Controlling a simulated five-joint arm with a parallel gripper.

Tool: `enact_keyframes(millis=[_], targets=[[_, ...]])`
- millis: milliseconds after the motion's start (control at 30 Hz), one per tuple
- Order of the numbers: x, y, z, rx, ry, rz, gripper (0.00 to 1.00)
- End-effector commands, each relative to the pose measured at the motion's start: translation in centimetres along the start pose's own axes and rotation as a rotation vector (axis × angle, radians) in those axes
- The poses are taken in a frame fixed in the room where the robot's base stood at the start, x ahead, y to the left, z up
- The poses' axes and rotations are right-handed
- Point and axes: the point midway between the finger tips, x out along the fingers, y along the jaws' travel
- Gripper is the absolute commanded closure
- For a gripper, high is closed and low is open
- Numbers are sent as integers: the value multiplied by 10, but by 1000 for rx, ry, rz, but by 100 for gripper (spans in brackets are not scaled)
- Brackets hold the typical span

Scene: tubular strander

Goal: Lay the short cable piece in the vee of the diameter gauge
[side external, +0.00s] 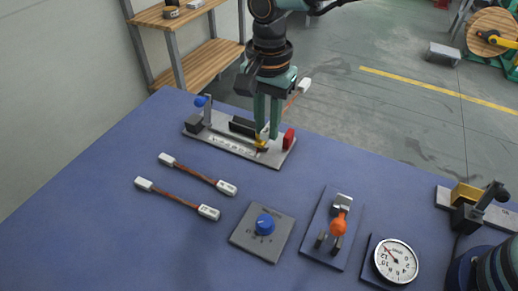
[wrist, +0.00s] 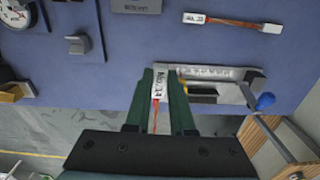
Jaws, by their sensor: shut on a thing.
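My gripper (side external: 268,122) is shut on the short cable piece, over the right part of a long grey bench fixture (side external: 225,143). The fixture has dark blocks, a red block and a blue-knobbed lever; it seems to be the diameter gauge, but its vee cannot be made out. In the wrist view my fingers (wrist: 160,78) hold the cable's white labelled end (wrist: 157,86), with orange cable trailing towards the camera. The cable's other white end (side external: 304,86) sticks up to the right in the side view. Whether the cable touches the fixture is unclear.
Two similar cable pieces (side external: 198,174) (side external: 178,198) lie left of centre on the blue bench (side external: 110,235). A blue-knob plate (side external: 245,243), an orange-handled clamp (side external: 338,222), a dial (side external: 396,261) and a yellow-block fixture (side external: 466,195) stand to the right. The left front is clear.

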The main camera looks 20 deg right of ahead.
Motion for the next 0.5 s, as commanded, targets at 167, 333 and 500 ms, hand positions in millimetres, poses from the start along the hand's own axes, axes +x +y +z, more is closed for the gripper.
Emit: enact_keyframes(millis=[167,333,500], targets=[[11,16,0,326,0,2,100],[21,32,0,641,0,2,100],[31,48,1,955,0,1,100]])
